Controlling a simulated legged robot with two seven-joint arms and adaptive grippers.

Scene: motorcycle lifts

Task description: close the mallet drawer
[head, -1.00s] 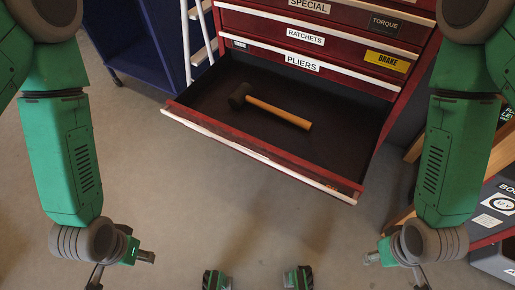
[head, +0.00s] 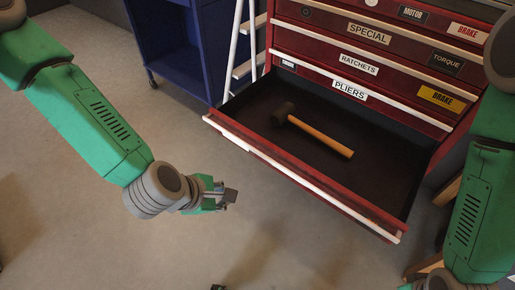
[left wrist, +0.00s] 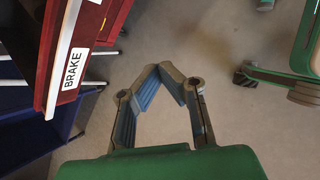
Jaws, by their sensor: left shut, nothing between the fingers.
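The mallet drawer (head: 300,180) is the lowest visible drawer of a red tool chest and is pulled well out. A mallet (head: 328,138) with a dark head and a wooden handle lies inside it. My left gripper (head: 232,196) is in front of the drawer's left part, apart from its pale front edge. In the left wrist view its fingertips (left wrist: 168,68) meet, with nothing between them. My right forearm (head: 470,215) is at the right, and its gripper is cut off by the lower edge.
Shut drawers labelled PLIERS (head: 349,91), RATCHETS and SPECIAL are above the open one. A blue cart (head: 185,50) on casters and a white ladder-like frame (head: 248,45) stand to the left. The floor in front is clear.

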